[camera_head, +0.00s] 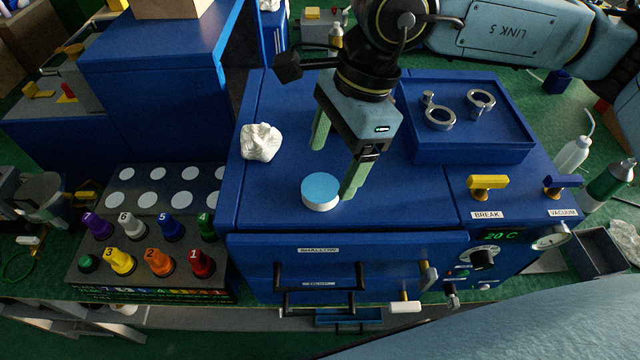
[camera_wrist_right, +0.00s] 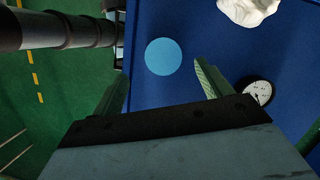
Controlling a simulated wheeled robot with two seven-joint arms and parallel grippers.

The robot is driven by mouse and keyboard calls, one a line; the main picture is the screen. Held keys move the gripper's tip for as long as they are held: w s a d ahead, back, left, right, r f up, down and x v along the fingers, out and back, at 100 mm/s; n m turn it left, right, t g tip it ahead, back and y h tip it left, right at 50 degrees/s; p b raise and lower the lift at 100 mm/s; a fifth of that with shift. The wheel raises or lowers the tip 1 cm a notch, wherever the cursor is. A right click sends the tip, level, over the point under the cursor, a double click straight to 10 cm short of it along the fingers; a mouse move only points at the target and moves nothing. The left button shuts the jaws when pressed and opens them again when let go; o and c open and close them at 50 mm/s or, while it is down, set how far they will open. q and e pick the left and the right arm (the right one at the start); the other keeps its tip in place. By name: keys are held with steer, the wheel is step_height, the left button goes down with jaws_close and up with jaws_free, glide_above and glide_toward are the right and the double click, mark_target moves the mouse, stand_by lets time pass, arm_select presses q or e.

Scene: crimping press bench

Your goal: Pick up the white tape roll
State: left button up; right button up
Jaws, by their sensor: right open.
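The white tape roll (camera_head: 321,196) lies flat on the blue press top near its front edge, with a white side and a light blue top face. In the right wrist view its blue face (camera_wrist_right: 163,56) shows as a disc ahead of the gap between the fingers. My right gripper (camera_head: 335,170) is open and empty, with its green fingers pointing down. In the head view one fingertip appears just right of the roll and the other behind it. I cannot tell whether either touches it. My left gripper is not in view.
A crumpled white cloth (camera_head: 261,142) lies left of the gripper. A blue tray (camera_head: 470,147) with metal rings stands to the right. Yellow (camera_head: 487,182) and blue (camera_head: 562,181) handles stick up at the right. A rack of numbered, coloured bottles (camera_head: 150,265) stands at the left.

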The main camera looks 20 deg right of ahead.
mark_target(321, 187)
steer(key=shift+a+f+p, duration=0.2)
steer(key=shift+f+p, duration=0.15)
steer(key=shift+f, duration=0.3)
steer(key=x, duration=0.2)
steer(key=p+x, duration=0.1)
steer(key=shift+w+f, duration=0.25)
steer(key=shift+f, duration=0.05)
steer(key=shift+a+f, duration=0.1)
steer(key=shift+f, duration=0.1)
steer(key=shift+c, duration=0.7)
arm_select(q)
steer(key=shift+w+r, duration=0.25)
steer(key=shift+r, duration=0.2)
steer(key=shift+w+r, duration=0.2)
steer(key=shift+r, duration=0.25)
arm_select(e)
steer(key=c, duration=0.9)
